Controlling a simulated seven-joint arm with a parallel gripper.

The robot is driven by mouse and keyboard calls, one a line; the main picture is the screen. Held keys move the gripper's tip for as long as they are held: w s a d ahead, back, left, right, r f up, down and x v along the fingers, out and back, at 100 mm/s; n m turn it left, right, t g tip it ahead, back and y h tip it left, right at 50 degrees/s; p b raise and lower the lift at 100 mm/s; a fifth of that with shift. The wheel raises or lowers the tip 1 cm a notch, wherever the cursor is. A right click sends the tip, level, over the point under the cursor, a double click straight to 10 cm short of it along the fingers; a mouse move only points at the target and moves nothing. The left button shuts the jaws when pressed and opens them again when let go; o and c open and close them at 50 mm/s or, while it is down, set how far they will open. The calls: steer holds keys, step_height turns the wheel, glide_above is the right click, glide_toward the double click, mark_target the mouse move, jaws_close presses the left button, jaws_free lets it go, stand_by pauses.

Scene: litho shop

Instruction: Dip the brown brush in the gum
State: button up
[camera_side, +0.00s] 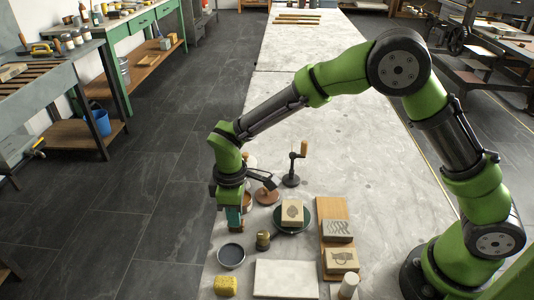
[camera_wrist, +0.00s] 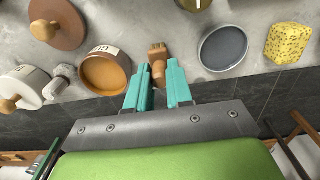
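The brown brush (camera_wrist: 158,56) shows between the two teal fingers of my gripper (camera_wrist: 158,80) in the wrist view. The fingers sit close on both sides of its handle, its bristles pointing away from me. In the side view my gripper (camera_side: 235,220) points down near the left edge of the table, and the brush is mostly hidden there. The gum bowl (camera_wrist: 105,74), orange-brown inside with a partly readable white label, lies just left of the fingers in the wrist view. It is mostly hidden behind my gripper in the side view.
A bowl of dark grey liquid (camera_wrist: 222,48) and a yellow sponge (camera_wrist: 288,43) lie right of the brush. A brown lid-like disc (camera_wrist: 58,20) and a white pot (camera_wrist: 22,88) are left. Printing blocks (camera_side: 341,260) and a pale slab (camera_side: 286,279) lie nearby.

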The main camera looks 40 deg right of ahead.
steer(key=shift+r, duration=2.55)
jaws_close()
steer(key=w+d+r, duration=0.4)
steer(key=w+d, duration=0.1)
steer(key=shift+f, duration=2.8)
steer(key=shift+d+f, duration=0.1)
steer(key=shift+f, duration=0.5)
step_height(320, 180, up, 7)
stand_by(0.3)
